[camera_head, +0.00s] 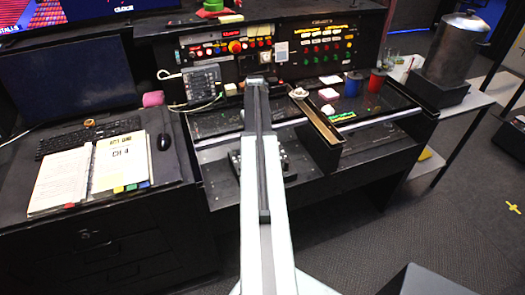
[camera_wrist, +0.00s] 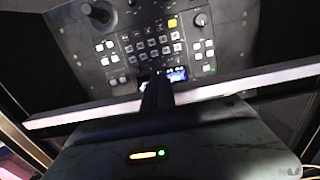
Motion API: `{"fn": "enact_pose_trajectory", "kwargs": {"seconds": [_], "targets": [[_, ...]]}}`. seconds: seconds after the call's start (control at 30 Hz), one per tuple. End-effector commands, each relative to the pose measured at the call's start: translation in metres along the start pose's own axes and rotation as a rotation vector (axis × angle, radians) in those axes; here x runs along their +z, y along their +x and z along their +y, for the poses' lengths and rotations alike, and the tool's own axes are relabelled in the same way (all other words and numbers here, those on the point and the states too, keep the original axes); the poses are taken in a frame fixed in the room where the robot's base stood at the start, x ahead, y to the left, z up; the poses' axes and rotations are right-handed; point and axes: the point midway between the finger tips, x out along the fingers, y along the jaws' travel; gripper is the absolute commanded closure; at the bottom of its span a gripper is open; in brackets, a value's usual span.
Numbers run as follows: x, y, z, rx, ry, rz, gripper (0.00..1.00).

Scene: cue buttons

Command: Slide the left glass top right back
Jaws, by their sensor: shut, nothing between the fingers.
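The left glass top (camera_head: 213,122) is a dark, glossy panel in the console's desk, left of my arm in the head view. My arm crosses in front of its right part and hides it, so I cannot tell exactly how far back it lies. My gripper (camera_head: 256,82) is at the far end of the arm, near the upright control panel. In the wrist view my gripper (camera_wrist: 158,90) is a dark, narrow shape, shut and empty. I cannot tell whether it touches the glass.
A keypad panel (camera_wrist: 152,45) with a joystick shows in the wrist view, behind a pale bar (camera_wrist: 250,80). In the head view, a raised brown-edged divider (camera_head: 318,122) stands right of my arm. Red (camera_head: 377,80) and blue (camera_head: 353,83) spools stand at the back right.

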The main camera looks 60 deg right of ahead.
Motion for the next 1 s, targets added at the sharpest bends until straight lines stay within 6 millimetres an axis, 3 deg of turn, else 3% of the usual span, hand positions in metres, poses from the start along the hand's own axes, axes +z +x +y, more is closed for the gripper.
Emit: {"fn": "enact_pose_trajectory", "kwargs": {"seconds": [0.6,1.0], "targets": [[-0.045,0.0,0.0,-0.001,-0.001,0.002,1.0],[-0.048,0.0,0.0,0.0,0.0,0.001,1.0]]}}
